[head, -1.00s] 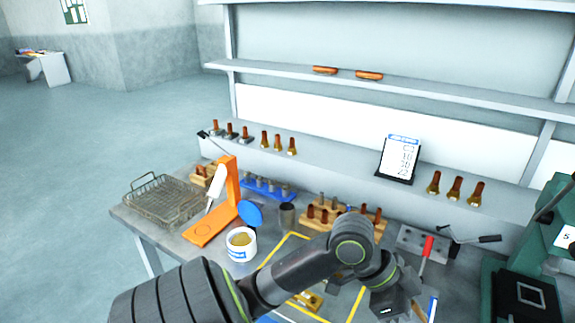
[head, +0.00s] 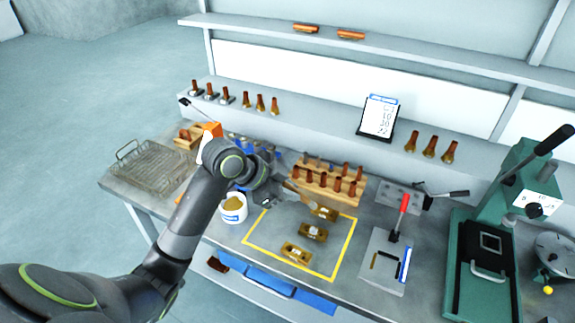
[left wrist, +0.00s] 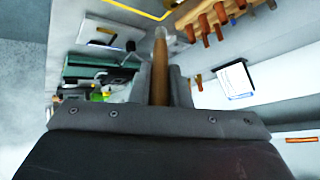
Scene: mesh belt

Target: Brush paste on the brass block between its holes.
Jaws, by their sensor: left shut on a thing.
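My left gripper (head: 275,190) is above the bench, just right of the white paste tub (head: 233,209). In the left wrist view its jaws (left wrist: 160,95) are shut on a slim brown wooden handle (left wrist: 160,65) with a paler end, which looks like the brush. In the head view a tan part of the brush (head: 295,190) shows beyond the jaws, apart from the blocks. Several brass blocks lie in the yellow outline: a near one (head: 296,252), a middle one (head: 313,232) and a far one (head: 325,213). Their holes are too small to make out. My right gripper is not in view.
A wooden rack (head: 325,190) of copper-brown tools stands behind the blocks. A wire basket (head: 150,165) is at the left. A steel plate with a red-handled tool (head: 400,215) and a green press (head: 490,235) stand at the right. Inside the yellow outline (head: 335,272), bare room surrounds the blocks.

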